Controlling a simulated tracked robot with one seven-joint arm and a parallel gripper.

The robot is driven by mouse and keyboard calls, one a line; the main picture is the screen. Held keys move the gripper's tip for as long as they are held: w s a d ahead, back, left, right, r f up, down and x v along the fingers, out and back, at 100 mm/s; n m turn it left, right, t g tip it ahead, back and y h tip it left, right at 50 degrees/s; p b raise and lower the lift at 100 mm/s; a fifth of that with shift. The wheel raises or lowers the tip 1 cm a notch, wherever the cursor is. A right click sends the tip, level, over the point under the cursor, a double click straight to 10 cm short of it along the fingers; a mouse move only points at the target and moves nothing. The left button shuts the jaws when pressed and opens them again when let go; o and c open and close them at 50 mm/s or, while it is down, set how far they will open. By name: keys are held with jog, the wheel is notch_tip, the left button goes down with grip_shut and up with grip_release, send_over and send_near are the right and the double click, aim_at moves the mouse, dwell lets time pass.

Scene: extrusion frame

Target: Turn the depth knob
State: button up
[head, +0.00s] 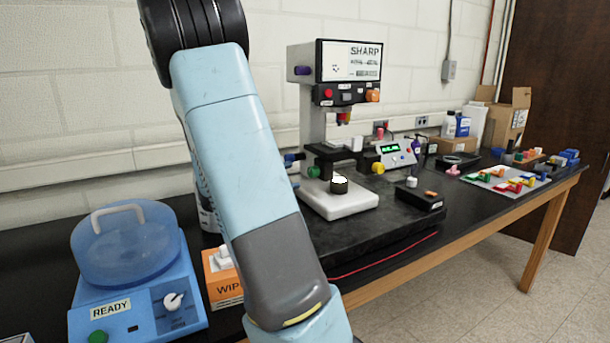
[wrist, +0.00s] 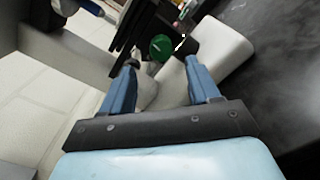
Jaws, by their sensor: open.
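The SHARP machine (head: 348,60) stands on the bench, with a white base and a dark carriage on its column. A round green knob (head: 313,172) sits on the carriage's left side; I see no label naming it as the depth knob. In the wrist view the green knob (wrist: 160,47) shows between and just beyond my fingertips. My gripper (wrist: 161,62) is open, with its two blue fingers apart and nothing held. In the head view my arm hides most of the gripper; only blue fingertips show left of the knob. Contact with the knob cannot be told.
A black cylinder (head: 339,186) stands above the white base (head: 345,205). A control box with a yellow knob (head: 395,156) is right of the machine.

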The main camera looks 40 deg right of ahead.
aim_at(309, 172)
jog(key=x, duration=0.7)
